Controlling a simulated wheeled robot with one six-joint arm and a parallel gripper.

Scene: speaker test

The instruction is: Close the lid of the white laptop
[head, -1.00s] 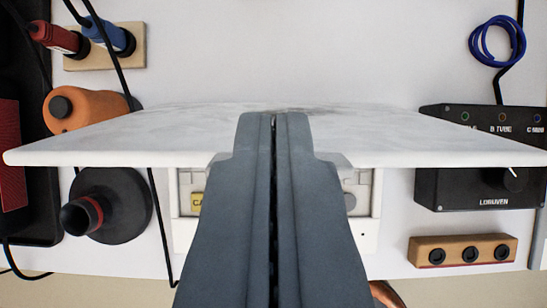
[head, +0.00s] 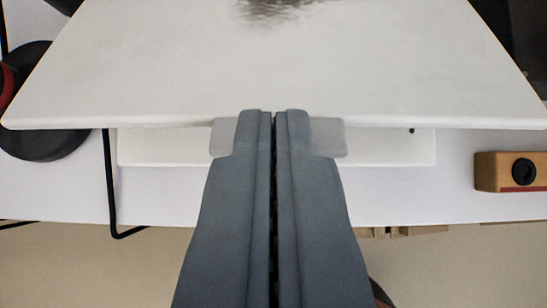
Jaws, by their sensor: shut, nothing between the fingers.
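The white laptop's lid (head: 270,75) fills the upper part of the head view, its broad face towards me and its near edge running straight across. The front strip of the laptop's white base (head: 170,148) shows below that edge. The gap between lid and base is hard to judge from here. My gripper (head: 274,114) is shut and empty, with its fingertips at the middle of the lid's near edge, overlapping it in the picture. Whether they touch the lid I cannot tell. The keyboard and hinge are hidden.
A black round object (head: 48,105) stands left of the laptop, partly covered by the lid. A black cable (head: 109,185) runs down beside it. A wooden block with a black round socket (head: 511,172) lies at the right. The white table's front edge (head: 460,221) is close below.

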